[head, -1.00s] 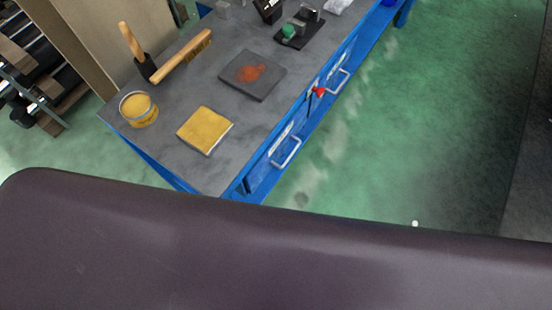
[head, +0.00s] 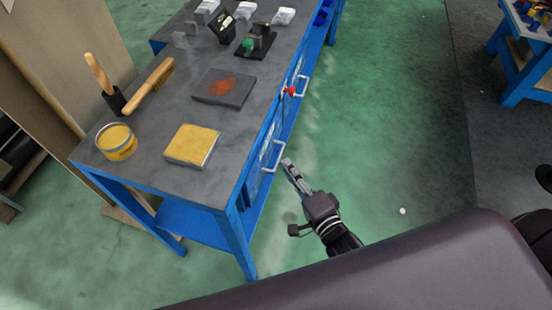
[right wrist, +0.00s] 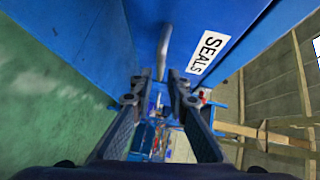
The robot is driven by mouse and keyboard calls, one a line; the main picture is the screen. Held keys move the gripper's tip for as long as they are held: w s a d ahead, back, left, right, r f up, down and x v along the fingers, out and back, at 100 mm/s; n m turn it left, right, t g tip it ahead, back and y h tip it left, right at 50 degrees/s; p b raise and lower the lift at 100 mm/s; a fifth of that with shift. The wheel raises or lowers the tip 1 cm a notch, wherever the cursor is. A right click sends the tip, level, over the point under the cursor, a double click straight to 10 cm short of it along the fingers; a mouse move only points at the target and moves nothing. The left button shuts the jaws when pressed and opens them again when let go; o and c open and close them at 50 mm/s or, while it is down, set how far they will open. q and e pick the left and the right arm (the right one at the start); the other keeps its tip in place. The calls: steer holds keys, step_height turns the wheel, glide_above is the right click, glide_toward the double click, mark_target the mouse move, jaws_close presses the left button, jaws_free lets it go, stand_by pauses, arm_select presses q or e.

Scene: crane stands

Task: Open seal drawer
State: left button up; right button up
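The seal drawer is a blue front in the side of the workbench; its white SEALS label (right wrist: 208,52) shows in the right wrist view. Its metal bar handle (right wrist: 164,48) runs up from between my fingertips there. In the head view the nearer drawer handle (head: 273,157) is on the bench side. My right gripper (head: 288,164) is just right of that handle, and in the right wrist view its fingers (right wrist: 159,86) are apart with the handle end in line with the gap. I cannot tell whether they touch it. The drawer looks closed. My left gripper is not in view.
The grey benchtop (head: 150,165) holds a yellow tin (head: 117,145), a yellow block (head: 192,146), a brush (head: 150,86) and a dark plate (head: 225,88). A red item (head: 290,91) sits by the farther handle.

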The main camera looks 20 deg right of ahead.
mark_target(280, 156)
steer(key=x, duration=0.5)
steer(key=shift+w+a, duration=0.15)
steer(key=shift+w, duration=0.2)
steer(key=shift+c, duration=0.3)
jaws_close()
